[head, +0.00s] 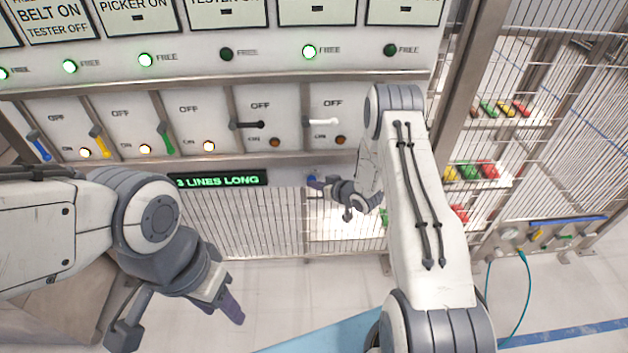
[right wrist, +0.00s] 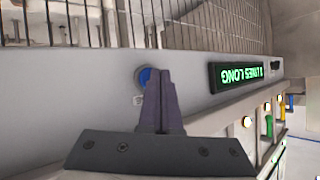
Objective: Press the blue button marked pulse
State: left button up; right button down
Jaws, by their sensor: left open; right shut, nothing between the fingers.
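In the head view the right gripper (head: 318,185) is at the panel's lower edge, close by a small blue spot of the button (head: 311,178). My left gripper (head: 230,306) is open and empty, low and away from the panel.
A green-lit display (head: 218,181) reading "3 LINES LONG" is left of the right gripper. Above it run several levers, including a white one (head: 321,122) and a black one (head: 247,125), with lamps. A wire fence (head: 255,225) stands below and behind.

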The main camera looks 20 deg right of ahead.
jog(key=shift+s+a, duration=0.15)
jog(key=shift+s, duration=0.4)
jog(key=shift+s, duration=0.1)
jog(key=shift+s+a+p, duration=0.2)
jog(key=shift+s+a, duration=0.05)
jog(key=shift+s, duration=0.55)
jog(key=shift+s+a+p, duration=0.2)
jog(key=shift+s, duration=0.55)
jog(key=shift+s+a+p, duration=0.2)
jog(key=shift+s+a, duration=0.05)
jog(key=shift+s, duration=0.55)
jog(key=s+a+r+n+g+h, duration=0.1)
jog(key=s+a+r+n+g, duration=0.15)
jog(key=a+r, duration=0.5)
jog(key=s+a+r+n+g+h, duration=0.1)
jog(key=s+a+r+g+h, duration=0.2)
jog(key=a+r, duration=0.45)
jog(key=s+a+r+n+g, duration=0.1)
jog(key=s+r+g, duration=0.2)
jog(key=s, duration=1.1)
jog(key=s+a+r+n+g, duration=0.1)
jog(key=s+r+g, duration=0.2)
jog(key=s+r, duration=0.5)
jog(key=s, duration=0.7)
jog(key=shift+a, duration=0.15)
